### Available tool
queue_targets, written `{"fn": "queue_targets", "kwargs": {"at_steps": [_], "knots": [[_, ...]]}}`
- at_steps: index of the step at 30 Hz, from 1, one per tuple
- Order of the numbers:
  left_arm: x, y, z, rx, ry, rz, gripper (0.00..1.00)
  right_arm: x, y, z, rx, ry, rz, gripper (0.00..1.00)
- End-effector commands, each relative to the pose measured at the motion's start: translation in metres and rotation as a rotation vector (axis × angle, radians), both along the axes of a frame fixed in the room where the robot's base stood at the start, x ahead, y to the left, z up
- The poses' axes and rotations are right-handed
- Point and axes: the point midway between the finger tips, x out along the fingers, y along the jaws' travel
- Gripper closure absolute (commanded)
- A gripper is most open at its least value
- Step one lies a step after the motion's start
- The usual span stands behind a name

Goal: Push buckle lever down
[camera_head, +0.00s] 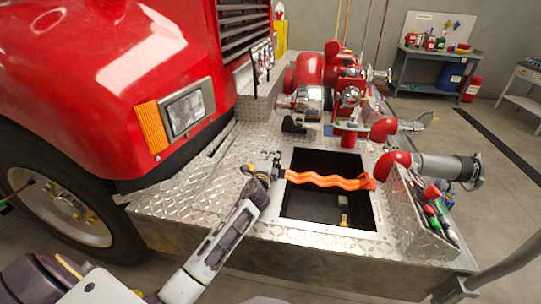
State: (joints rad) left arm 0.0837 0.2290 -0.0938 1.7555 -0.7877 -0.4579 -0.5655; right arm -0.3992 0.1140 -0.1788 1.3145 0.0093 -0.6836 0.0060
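An orange wavy strap (325,181) runs across the dark open compartment (310,210) in the diamond-plate bumper. Its right end meets the compartment's right edge. Its left end is beside my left gripper (272,168), at the compartment's left rim. No buckle lever can be made out clearly there; the gripper and the small size hide it. I cannot tell whether the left gripper's fingers are open or touching anything. My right gripper is not in view.
The red truck body (100,70) and front wheel (60,205) are at left. Red pump fittings (320,75) stand behind the compartment. Red elbow pipes (395,165) and a metal bin of tools (425,215) are at right. A workbench (435,65) stands farther back.

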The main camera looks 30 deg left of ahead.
Motion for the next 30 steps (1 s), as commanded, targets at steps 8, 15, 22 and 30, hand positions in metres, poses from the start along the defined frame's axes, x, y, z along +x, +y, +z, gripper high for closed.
{"fn": "queue_targets", "kwargs": {"at_steps": [8, 15, 22, 30], "knots": [[0.014, 0.004, 0.000, 0.000, 0.000, 0.000, 0.67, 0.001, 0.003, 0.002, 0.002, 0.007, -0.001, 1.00], [0.016, 0.004, 0.000, 0.000, 0.000, 0.000, 0.67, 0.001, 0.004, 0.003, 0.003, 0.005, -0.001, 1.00], [0.016, 0.004, 0.000, 0.000, 0.001, 0.000, 0.78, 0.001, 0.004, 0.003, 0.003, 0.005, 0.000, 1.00], [0.016, 0.004, 0.001, -0.001, -0.001, 0.000, 1.00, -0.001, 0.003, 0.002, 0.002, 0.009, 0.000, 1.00]]}}
